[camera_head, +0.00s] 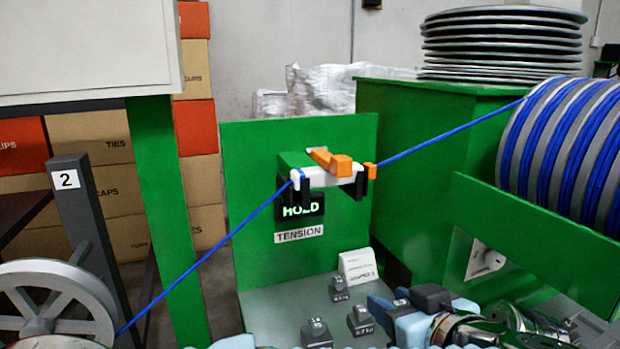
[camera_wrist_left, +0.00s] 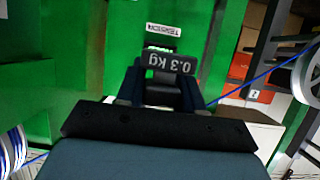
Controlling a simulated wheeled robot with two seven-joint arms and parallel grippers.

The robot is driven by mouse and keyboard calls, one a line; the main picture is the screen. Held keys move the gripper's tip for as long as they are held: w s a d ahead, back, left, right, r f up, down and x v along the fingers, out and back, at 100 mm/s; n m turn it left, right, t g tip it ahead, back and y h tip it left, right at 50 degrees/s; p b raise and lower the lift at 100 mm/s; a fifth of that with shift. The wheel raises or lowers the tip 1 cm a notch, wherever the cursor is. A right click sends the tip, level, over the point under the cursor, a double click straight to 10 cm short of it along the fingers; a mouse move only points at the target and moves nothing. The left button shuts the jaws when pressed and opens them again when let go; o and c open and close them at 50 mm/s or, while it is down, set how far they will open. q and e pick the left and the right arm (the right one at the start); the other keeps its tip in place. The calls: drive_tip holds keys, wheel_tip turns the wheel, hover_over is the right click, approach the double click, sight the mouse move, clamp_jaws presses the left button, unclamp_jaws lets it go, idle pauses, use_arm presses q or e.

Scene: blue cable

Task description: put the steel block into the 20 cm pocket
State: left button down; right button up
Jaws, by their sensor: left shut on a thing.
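A white beam (camera_head: 325,178) with an orange lever (camera_head: 335,161) and dark brackets below stands out from the green panel (camera_head: 240,250). I cannot make out any pocket marked 20 cm.
Several small weights stand on the grey shelf (camera_head: 262,312), including one (camera_head: 317,333) near the front. A white card (camera_head: 358,265) stands behind them. A blue cable (camera_head: 440,140) runs from the drum (camera_head: 565,150) over the beam to the reel (camera_head: 60,290).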

use_arm(q)
drive_tip(key=w+a+f, duration=0.5)
drive_tip(key=w+a, duration=0.3)
drive_tip(key=a, duration=0.1)
drive_tip(key=w+a+f, duration=0.5)
drive_tip(key=w+a, duration=0.3)
drive_tip(key=a, duration=0.1)
drive_tip(key=s+a+f+b, duration=0.2)
drive_tip(key=a+f, duration=1.1)
drive_tip(key=f, duration=0.4)
drive_tip(key=shift+a+b, duration=0.3)
drive_tip(key=shift+a, duration=0.1)
drive_tip(key=shift+s, duration=0.2)
